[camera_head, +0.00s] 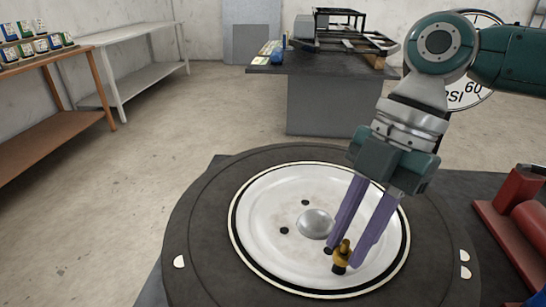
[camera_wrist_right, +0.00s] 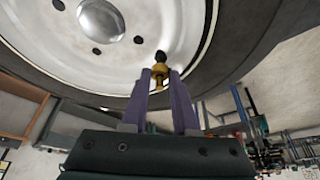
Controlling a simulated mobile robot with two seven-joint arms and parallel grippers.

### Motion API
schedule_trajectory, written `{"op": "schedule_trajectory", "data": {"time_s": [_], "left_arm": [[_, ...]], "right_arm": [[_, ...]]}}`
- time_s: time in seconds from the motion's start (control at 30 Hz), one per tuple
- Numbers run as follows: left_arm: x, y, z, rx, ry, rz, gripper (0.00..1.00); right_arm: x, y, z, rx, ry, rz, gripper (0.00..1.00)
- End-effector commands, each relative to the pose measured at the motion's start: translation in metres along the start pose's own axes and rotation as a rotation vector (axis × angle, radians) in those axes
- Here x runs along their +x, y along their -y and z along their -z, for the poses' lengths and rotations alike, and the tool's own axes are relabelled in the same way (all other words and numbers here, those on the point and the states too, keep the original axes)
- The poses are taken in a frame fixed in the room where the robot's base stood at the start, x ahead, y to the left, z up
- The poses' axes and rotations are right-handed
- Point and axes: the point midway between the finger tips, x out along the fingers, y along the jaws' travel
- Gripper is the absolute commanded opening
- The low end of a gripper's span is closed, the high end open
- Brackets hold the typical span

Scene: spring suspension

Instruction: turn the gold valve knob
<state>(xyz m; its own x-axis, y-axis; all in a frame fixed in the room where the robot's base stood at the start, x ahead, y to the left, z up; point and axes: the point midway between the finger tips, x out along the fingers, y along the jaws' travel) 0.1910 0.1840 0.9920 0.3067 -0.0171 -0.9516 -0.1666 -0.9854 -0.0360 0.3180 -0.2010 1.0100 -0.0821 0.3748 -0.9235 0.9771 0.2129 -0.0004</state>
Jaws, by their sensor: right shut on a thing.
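The gold valve knob (camera_head: 342,251) stands on the white wheel disc (camera_head: 270,235), near its right front edge, on a dark stem. My right gripper (camera_head: 343,254) reaches down from the upper right with its two purple fingers on either side of the knob, shut on it. In the right wrist view the knob (camera_wrist_right: 158,72) shows between the fingertips (camera_wrist_right: 160,80), with the black stem end beyond it. My left gripper is in neither view.
A black tire (camera_head: 200,235) surrounds the disc. A pressure gauge (camera_head: 475,90) is partly behind my arm. A workbench (camera_head: 330,95) stands at the back, and shelves (camera_head: 50,75) stand at the left. Open floor lies between.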

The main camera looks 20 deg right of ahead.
Motion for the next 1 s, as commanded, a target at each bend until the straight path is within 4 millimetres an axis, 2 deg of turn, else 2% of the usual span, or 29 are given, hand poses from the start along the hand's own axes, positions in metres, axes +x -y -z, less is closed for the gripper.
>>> {"op": "schedule_trajectory", "data": {"time_s": [0.3,0.87,0.9,1.0], "left_arm": [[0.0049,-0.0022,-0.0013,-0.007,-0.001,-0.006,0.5],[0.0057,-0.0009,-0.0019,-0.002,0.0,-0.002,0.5],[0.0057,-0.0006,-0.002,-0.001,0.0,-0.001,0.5],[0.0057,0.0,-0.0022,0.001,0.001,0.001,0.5]], "right_arm": [[0.0005,-0.0018,0.0004,-0.129,0.0,0.052,0.0],[0.0004,-0.0016,0.0,-0.158,0.002,0.066,0.0],[0.0004,-0.0015,-0.0001,-0.158,0.002,0.066,0.29],[0.0004,-0.0015,-0.0001,-0.158,0.001,0.065,0.4]]}}
